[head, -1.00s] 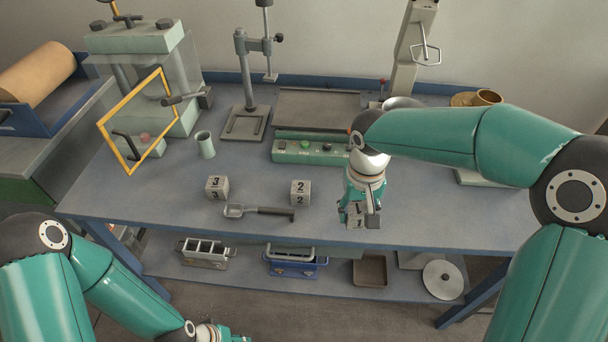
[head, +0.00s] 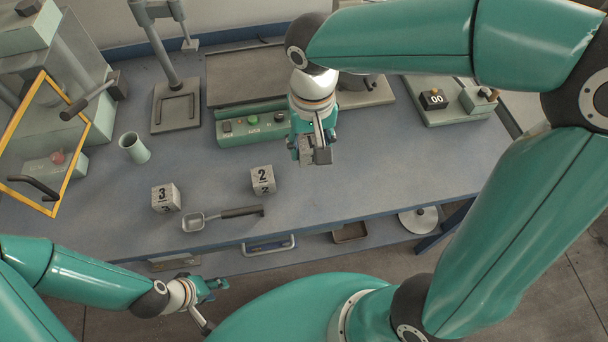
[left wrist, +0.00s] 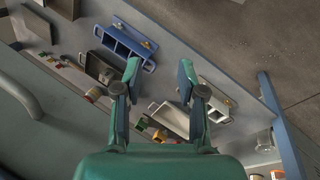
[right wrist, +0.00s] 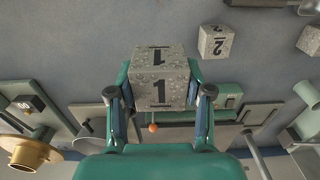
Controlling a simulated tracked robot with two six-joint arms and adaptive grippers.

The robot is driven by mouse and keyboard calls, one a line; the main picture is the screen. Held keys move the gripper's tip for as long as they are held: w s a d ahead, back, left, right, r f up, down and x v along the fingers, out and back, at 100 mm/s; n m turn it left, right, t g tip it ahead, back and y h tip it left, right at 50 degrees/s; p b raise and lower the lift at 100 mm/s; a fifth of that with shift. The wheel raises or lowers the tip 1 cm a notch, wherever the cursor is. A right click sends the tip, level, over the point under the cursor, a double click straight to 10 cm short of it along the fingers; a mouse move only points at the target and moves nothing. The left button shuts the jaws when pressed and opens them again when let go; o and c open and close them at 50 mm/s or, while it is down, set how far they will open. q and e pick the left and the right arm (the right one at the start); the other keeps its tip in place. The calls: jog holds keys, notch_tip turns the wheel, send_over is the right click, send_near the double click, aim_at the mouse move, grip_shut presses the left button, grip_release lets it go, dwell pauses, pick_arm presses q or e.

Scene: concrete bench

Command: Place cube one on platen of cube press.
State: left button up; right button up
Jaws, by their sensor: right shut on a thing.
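Cube one is a speckled grey block marked 1 in the right wrist view (right wrist: 160,80). My right gripper (head: 318,152) is shut on it, a finger on each side, holding it above the bench. In the head view, the gripper partly covers the cube. The cube press (head: 30,38) stands at the back left, with a yellow-framed clear guard (head: 82,145) in front. I cannot make out its platen. My left gripper (head: 212,287) is low in front of the bench's front edge; its fingers (left wrist: 160,85) are open and empty.
Cube three (head: 166,198), cube two (head: 263,180) and a scoop (head: 210,217) lie near the bench's front edge. A pale green cup (head: 134,148) stands near the press. A green control box (head: 250,128) and a stand (head: 175,108) are behind. Bare bench (head: 215,175) lies between.

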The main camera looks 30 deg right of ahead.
aim_at(309, 188)
notch_tip(309, 188, down, 14)
jog(key=shift+r+b, duration=0.15)
jog(key=shift+b, duration=0.2)
jog(key=o, duration=1.4)
